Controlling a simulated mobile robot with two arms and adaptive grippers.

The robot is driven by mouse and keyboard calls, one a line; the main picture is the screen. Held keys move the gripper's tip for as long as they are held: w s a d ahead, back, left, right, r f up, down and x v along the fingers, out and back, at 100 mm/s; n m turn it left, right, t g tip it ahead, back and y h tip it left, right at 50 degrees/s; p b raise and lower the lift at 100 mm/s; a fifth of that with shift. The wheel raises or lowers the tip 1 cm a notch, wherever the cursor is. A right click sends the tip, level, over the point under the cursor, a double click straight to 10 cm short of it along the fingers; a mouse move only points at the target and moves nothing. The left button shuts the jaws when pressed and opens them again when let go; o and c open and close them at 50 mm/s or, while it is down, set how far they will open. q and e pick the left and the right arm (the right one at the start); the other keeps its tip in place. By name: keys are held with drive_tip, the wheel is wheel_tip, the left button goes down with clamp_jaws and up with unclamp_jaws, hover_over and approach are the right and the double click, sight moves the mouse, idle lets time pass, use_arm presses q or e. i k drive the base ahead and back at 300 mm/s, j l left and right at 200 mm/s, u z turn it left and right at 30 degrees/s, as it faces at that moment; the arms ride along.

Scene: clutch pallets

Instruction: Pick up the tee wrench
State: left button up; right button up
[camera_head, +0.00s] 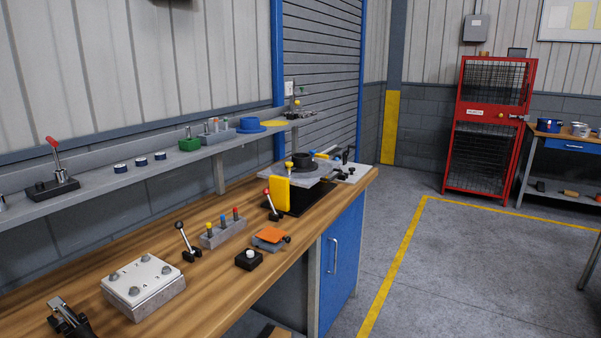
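I cannot pick out a tee wrench for certain; the tools on the wooden workbench (225,285) are small in this view. A grey block (222,235) on the bench holds upright pieces with yellow, blue and red tops. Left of it stands a lever with a dark knob on a black base (190,255). A red-knobbed lever (271,206) stands farther back. Neither of my grippers is in view.
A white-topped metal block (143,284) and a dark clamp-like device (68,318) are at the near left. A black box with a white button (249,259) sits near the front edge. A shelf (150,170) with small parts runs above. The floor at right is clear before a red cage (490,125).

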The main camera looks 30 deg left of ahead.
sight(61, 175)
drive_tip(key=i+u, duration=0.4)
drive_tip(key=i, duration=0.15)
drive_tip(key=i+l+u, duration=0.2)
drive_tip(key=i+u, duration=0.15)
drive_tip(key=i, duration=0.2)
